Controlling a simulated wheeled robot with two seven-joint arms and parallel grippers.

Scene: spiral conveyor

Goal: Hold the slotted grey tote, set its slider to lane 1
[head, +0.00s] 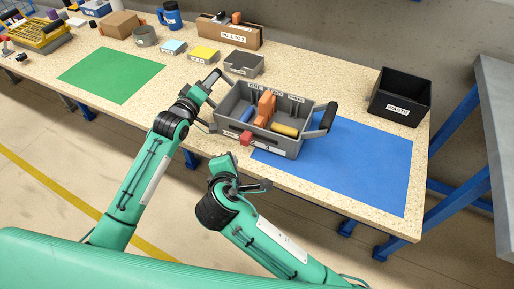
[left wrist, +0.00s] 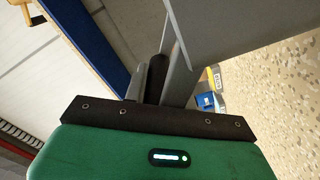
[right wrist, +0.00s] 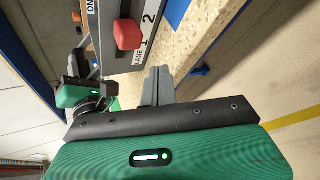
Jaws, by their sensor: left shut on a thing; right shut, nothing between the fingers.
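The slotted grey tote (head: 292,148) is at the bench's front edge, over the left end of the blue mat; I cannot tell whether it touches the bench. It holds an orange piece (head: 265,107), a blue piece (head: 246,113) and a yellow piece (head: 285,130). My left gripper (head: 207,98) is shut on its left black handle (left wrist: 158,76). My right gripper (right wrist: 157,88) is shut and empty, apart from the knob.
The blue mat (head: 350,165) is clear right of the tote. A black waste bin (head: 400,98) stands at the back right. A small grey bin (head: 243,64) and a cardboard box (head: 230,33) are behind the tote. The green mat (head: 110,75) is empty.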

